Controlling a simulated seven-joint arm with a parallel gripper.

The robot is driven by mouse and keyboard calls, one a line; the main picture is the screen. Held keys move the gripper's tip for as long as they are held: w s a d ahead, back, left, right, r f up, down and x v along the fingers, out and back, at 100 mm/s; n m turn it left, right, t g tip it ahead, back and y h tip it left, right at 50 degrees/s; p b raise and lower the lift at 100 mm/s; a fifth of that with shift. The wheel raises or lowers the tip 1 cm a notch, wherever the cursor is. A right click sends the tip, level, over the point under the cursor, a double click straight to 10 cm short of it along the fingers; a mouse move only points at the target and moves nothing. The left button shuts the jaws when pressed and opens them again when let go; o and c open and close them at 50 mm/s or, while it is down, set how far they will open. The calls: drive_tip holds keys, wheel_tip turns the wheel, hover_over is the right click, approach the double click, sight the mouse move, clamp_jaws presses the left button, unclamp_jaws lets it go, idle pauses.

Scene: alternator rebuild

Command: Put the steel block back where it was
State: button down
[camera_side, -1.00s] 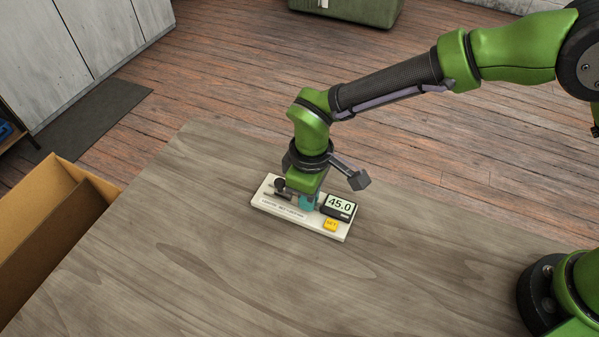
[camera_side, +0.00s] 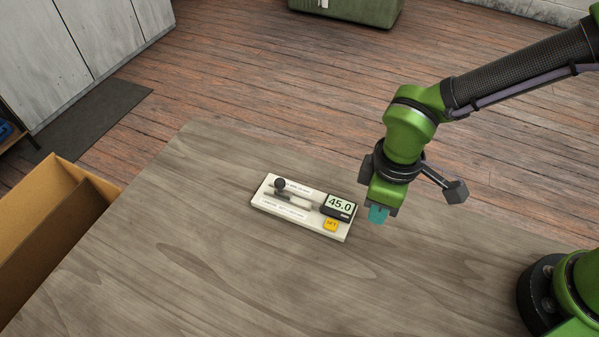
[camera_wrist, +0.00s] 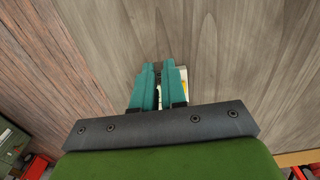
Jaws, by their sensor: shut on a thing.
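My gripper (camera_side: 377,216), with teal fingers, is above the grey wooden table, to the right of the measuring fixture and apart from it. Its fingers are close together and shut on the steel block, which the fingers almost wholly hide. In the wrist view the fingers (camera_wrist: 159,78) have only a narrow gap between them. The pale measuring fixture (camera_side: 264,203) lies on the table, with a black knob (camera_side: 280,184), a bar-like slide, a yellow SET button (camera_side: 331,225) and a display (camera_side: 340,204) reading 45.0. Part of it shows behind the fingers in the wrist view.
The wooden table (camera_side: 200,240) is bare around the fixture, with much free room to its left and in front. An open cardboard box (camera_side: 50,200) stands beyond the table's left edge. A green case (camera_side: 350,10) stands on the floor at the back.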

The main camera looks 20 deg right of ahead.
drive_tip(key=s, duration=0.1)
drive_tip(key=s+d, duration=0.1)
drive_tip(key=shift+s+d, duration=0.2)
drive_tip(key=shift+s, duration=0.15)
drive_tip(key=a, duration=0.2)
drive_tip(key=s+a+f+m, duration=0.1)
drive_tip(key=a, duration=0.1)
drive_tip(key=s+a+m, duration=0.1)
drive_tip(key=a, duration=0.1)
drive_tip(key=shift+s+a+f, duration=0.1)
drive_tip(key=shift+a+f, duration=0.05)
drive_tip(key=shift+a, duration=0.05)
drive_tip(key=shift+a+m, duration=0.3)
drive_tip(key=shift+m, duration=0.3)
drive_tip(key=shift+a+m, duration=0.1)
drive_tip(key=shift+m, duration=0.3)
drive_tip(key=shift+w+a, duration=0.3)
drive_tip(key=shift+w, duration=0.05)
hover_over(267, 246)
drive_tip(key=shift+s+d+f, duration=0.1)
drive_tip(key=shift+s+f, duration=0.05)
drive_tip(key=shift+f, duration=2.25)
